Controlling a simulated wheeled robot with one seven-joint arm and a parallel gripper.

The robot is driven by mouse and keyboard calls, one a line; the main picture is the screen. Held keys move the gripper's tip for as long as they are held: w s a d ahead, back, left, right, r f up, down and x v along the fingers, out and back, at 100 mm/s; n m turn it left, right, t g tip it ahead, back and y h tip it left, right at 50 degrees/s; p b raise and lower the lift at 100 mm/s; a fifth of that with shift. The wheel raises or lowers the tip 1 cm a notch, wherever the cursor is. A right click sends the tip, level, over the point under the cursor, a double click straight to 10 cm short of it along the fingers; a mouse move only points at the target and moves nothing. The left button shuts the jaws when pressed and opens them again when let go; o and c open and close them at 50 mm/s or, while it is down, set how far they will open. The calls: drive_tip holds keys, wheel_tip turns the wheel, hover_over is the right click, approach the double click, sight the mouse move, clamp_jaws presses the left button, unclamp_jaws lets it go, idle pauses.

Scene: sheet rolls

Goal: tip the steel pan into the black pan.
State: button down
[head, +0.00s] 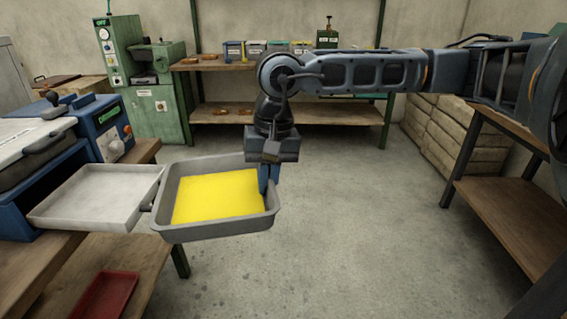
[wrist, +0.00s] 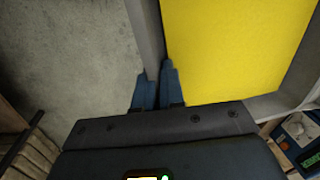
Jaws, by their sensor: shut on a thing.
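The steel pan (head: 213,231) is grey, with raised walls and a flat layer of bright yellow material (head: 216,196) inside. It looks about level and is held clear of the floor, to the right of the bench. My gripper (head: 268,180) is shut on the pan's right wall. In the wrist view my gripper (wrist: 158,88) has one finger on each side of the steel pan's wall (wrist: 146,35), and the yellow layer (wrist: 230,50) lies beside it. I cannot make out a black pan in either view.
A pale shallow tray (head: 95,197) is at the bench's right edge, close to the steel pan's left side. A blue machine (head: 104,127) stands behind it. A red tray (head: 106,294) lies lower down. A wooden bench (head: 505,190) stands right. The middle floor is clear.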

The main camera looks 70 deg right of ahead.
drive_tip(key=w+a+f+n, duration=0.3)
drive_tip(key=w+a+f, duration=0.2)
drive_tip(key=a, duration=0.3)
drive_tip(key=w+a+f+n, duration=0.4)
drive_tip(key=a+f, duration=0.3)
drive_tip(key=a, duration=0.1)
drive_tip(key=w+a+f+n+g, duration=0.1)
drive_tip(key=w+a+f+n, duration=0.3)
drive_tip(key=a, duration=0.4)
wheel_tip(320, 180, down, 2)
drive_tip(key=shift+w+y, duration=0.3)
drive_tip(key=shift+w, duration=0.55)
drive_tip(key=shift+w+r, duration=0.1)
